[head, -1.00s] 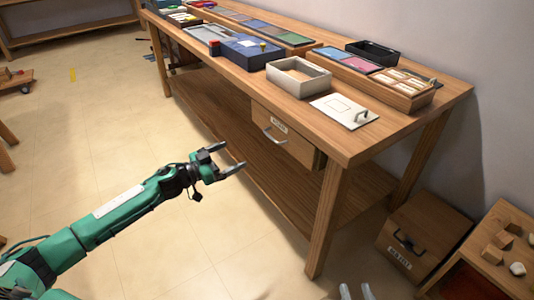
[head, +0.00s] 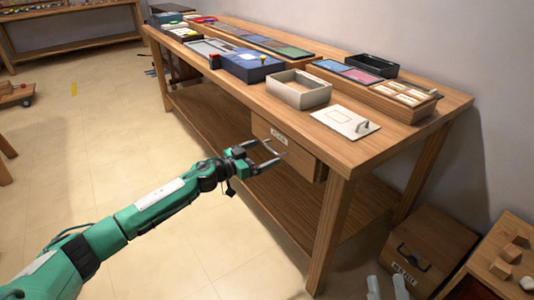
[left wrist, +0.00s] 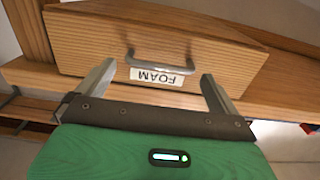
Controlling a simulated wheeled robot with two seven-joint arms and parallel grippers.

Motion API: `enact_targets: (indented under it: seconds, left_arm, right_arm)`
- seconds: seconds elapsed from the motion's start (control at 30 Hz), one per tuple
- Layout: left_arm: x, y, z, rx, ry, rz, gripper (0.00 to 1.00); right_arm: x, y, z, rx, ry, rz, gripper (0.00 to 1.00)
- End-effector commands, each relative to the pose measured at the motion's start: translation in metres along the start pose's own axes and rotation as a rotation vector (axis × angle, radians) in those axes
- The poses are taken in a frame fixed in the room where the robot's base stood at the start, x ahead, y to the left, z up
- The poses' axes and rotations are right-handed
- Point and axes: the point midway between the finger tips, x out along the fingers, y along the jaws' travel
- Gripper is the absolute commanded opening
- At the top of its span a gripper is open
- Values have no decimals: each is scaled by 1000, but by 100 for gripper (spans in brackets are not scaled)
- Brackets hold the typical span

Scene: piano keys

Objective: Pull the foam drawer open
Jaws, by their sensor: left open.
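The foam drawer (head: 305,163) is a wooden box front under the table top, and it looks shut. In the left wrist view its front (left wrist: 90,45) shows a grey bar handle (left wrist: 160,66) and an upside-down white FOAM label (left wrist: 157,77). My left gripper (head: 277,153) is open in front of the drawer. In the left wrist view its fingers stand on either side of the handle and label, and I cannot tell whether they touch the drawer. In the head view the fingers partly hide the handle. My right gripper (head: 387,286) shows only its parted fingertips at the bottom edge.
A lower shelf (head: 290,210) lies below the drawer. A wooden crate (head: 425,245) stands at the right.

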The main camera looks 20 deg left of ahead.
Motion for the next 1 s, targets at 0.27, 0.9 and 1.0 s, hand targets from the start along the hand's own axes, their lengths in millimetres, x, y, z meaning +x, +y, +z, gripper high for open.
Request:
enact_targets:
  seconds: [0.27,0.9,1.0]
  left_arm:
    - [23,0,0,-1,1,0,98]
    - [24,1,0,-1,-1,1,48]
    - [21,1,0,-1,-1,2,48]
  right_arm:
    - [5,3,-20,-16,113,-2,36]
    - [5,3,-22,-18,121,-2,36]
    - [6,3,-21,-17,109,-2,36]
